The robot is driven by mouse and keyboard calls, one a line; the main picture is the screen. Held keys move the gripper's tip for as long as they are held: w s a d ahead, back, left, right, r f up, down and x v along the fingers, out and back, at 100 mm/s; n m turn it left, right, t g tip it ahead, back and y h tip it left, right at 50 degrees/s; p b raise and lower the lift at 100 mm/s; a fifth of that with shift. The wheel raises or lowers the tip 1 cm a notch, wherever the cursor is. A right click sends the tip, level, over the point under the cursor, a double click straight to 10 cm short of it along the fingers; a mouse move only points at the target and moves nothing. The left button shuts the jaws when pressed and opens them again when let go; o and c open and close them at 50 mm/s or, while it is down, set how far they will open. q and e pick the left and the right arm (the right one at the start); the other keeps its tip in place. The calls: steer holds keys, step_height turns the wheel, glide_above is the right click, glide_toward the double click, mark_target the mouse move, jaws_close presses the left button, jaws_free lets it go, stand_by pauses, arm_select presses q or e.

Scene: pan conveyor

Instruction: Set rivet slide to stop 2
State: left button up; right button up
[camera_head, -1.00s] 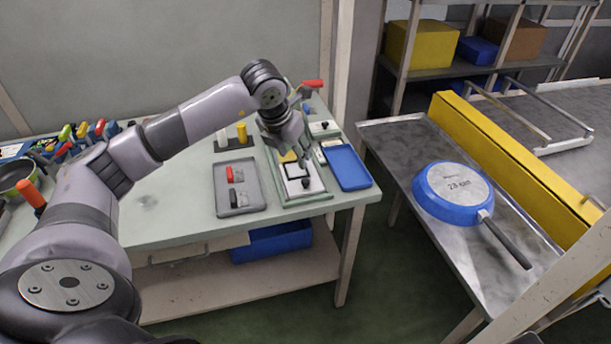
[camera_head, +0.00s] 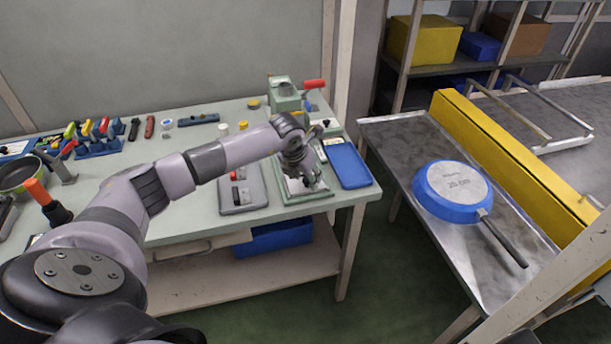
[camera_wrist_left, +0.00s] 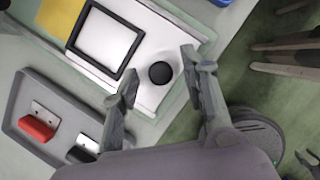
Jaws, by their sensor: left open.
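The slide fixture is a pale green base (camera_head: 306,197) near the table's front right edge, mostly covered by my gripper in the head view. In the left wrist view it shows a white plate (camera_wrist_left: 146,96) with a black square frame (camera_wrist_left: 76,44) and a round black knob (camera_wrist_left: 161,72). My left gripper (camera_head: 308,183) is over the plate, pointing down. In the wrist view its open fingers (camera_wrist_left: 158,60) are on either side of the knob, with gaps showing. I cannot tell their height above the plate. Stop marks are not readable.
A grey tray (camera_head: 256,204) with red and black pieces lies left of the fixture, a blue tray (camera_head: 347,165) right of it. A green press (camera_head: 285,93) with a red handle stands behind. A blue pan (camera_head: 440,206) lies on the metal table at right.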

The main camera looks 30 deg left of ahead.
arm_select(q)
steer(key=shift+c, duration=0.2)
jaws_close()
stand_by(0.6)
